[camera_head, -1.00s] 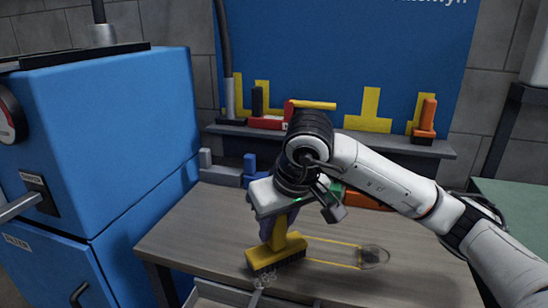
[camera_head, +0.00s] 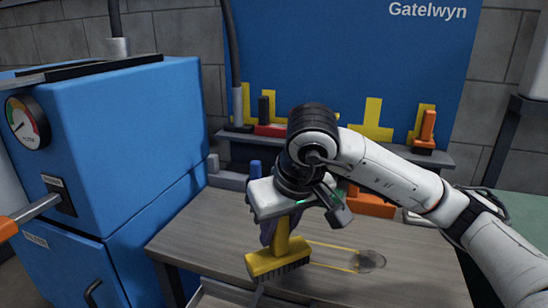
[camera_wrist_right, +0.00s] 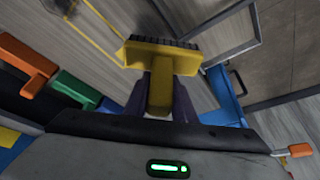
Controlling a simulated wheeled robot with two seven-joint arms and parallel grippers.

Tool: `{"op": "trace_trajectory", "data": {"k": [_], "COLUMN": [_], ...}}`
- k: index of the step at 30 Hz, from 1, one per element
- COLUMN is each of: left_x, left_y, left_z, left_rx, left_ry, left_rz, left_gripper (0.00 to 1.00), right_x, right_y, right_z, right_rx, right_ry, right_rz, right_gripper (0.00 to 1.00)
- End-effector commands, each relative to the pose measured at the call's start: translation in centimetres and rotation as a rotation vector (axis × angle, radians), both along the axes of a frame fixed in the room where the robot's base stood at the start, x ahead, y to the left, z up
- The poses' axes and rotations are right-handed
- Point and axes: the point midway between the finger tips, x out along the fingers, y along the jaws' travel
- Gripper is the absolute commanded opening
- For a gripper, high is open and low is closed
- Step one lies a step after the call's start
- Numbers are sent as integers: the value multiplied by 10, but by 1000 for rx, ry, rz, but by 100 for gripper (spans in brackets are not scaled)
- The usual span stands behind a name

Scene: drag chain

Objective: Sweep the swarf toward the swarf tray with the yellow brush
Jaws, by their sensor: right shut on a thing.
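My right gripper (camera_head: 272,222) is shut on the yellow brush (camera_head: 278,262) by its upright handle. The brush is low over the front part of the table, dark bristles down; contact with the top cannot be told. In the right wrist view the brush (camera_wrist_right: 160,62) sits between the dark fingers. A dark grey patch (camera_head: 370,260), perhaps swarf, lies right of the brush at the end of a yellow outline. The swarf tray (camera_head: 222,294) shows partly at the table's front edge, below and left of the brush. My left gripper is out of view.
A blue cabinet (camera_head: 120,130) with a gauge and an orange-tipped lever stands at the left. A shelf (camera_head: 455,158) at the back holds coloured tools. The table's left part (camera_head: 205,230) is clear.

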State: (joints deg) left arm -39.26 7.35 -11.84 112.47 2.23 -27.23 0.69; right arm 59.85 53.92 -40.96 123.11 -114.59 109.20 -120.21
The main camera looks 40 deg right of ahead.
Motion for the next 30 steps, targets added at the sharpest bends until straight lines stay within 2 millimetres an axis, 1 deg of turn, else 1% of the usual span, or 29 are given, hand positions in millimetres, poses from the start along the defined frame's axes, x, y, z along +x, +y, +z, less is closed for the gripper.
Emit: {"op": "trace_trajectory", "data": {"k": [1,6,9,12,17,30], "left_x": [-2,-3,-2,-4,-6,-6], "left_y": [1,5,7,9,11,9], "left_z": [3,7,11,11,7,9], "left_rx": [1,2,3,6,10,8], "left_ry": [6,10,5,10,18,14], "left_rz": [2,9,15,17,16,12], "left_gripper": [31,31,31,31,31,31], "right_x": [0,-2,-3,-3,-4,-4], "right_y": [-1,-4,-5,-6,-6,-6], "right_z": [8,24,31,35,36,36], "right_rx": [0,-1,-1,-1,-1,0], "right_ry": [-2,-3,-2,-1,-1,-1], "right_rz": [-2,-8,-10,-12,-13,-14], "right_gripper": [0,0,0,0,0,0]}}
